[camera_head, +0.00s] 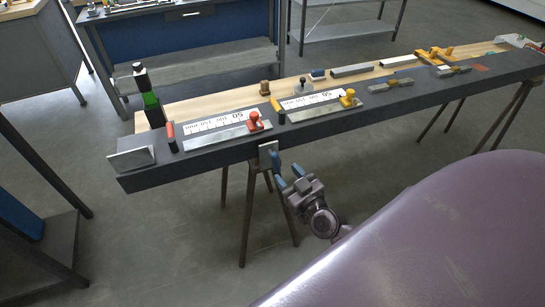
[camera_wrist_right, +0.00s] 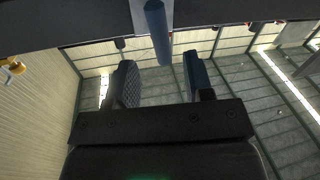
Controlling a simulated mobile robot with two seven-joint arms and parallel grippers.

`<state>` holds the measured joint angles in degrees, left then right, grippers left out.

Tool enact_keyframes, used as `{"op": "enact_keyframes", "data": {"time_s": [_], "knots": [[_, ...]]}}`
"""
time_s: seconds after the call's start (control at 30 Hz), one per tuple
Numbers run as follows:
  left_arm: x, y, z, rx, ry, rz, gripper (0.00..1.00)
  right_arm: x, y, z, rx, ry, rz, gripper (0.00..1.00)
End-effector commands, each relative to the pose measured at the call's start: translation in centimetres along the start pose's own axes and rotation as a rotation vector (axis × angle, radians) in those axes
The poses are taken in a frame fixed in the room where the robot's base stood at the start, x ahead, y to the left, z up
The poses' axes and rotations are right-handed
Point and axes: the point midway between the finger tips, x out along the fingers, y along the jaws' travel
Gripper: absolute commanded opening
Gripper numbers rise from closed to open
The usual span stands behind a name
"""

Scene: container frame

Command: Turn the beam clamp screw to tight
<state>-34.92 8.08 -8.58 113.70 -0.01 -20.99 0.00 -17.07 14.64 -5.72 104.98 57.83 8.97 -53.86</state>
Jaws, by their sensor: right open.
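The beam clamp (camera_head: 268,147) is a light metal piece on the front edge of the dark beam. Its screw (camera_head: 276,160) hangs below it with a blue handle. In the right wrist view the clamp's metal plate (camera_wrist_right: 152,12) lies against the beam, and the blue screw handle (camera_wrist_right: 158,34) points down toward my fingers. My right gripper (camera_head: 290,177) is just below the handle, and it also shows in the wrist view (camera_wrist_right: 160,75). Its two blue-grey fingers are apart with nothing between them. The handle's lower end is just above the gap. My left gripper is not in view.
The long beam (camera_head: 145,180) rests on trestles (camera_head: 247,215).

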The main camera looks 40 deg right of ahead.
Motion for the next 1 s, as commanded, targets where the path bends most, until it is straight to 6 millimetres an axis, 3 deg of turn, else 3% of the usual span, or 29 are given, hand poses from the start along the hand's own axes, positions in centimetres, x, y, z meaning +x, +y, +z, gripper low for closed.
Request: {"op": "enact_keyframes", "data": {"time_s": [0.2, 0.5, 0.93, 1.0], "knots": [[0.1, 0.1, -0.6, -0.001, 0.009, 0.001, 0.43, 3.9, -0.1, -0.1, 0.002, 0.002, -0.001, 0.47], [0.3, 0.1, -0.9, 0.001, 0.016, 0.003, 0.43, 7.4, -0.1, 0.0, 0.002, 0.000, -0.001, 0.47], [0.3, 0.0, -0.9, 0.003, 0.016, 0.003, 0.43, 8.1, -0.1, 0.0, 0.000, -0.001, -0.001, 0.47], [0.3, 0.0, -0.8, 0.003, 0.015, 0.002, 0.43, 8.1, -0.1, 0.0, 0.001, -0.001, -0.001, 0.38]]}}
